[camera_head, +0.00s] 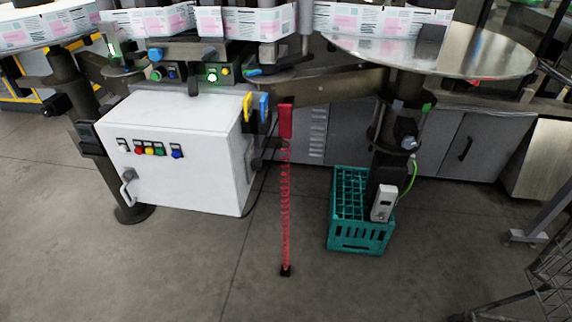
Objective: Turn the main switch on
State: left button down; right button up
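Neither of my grippers is in view.
A loop handle (127,188) sticks out of the cabinet's front left. A red coiled cord (285,210) hangs right of the cabinet. A green crate (359,237) stands farther right under the round metal table (470,55). The floor in front is clear.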

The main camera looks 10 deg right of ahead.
aim_at(256, 163)
jog(key=z, duration=0.05)
jog(key=i, duration=0.5)
jog(key=u, duration=0.85)
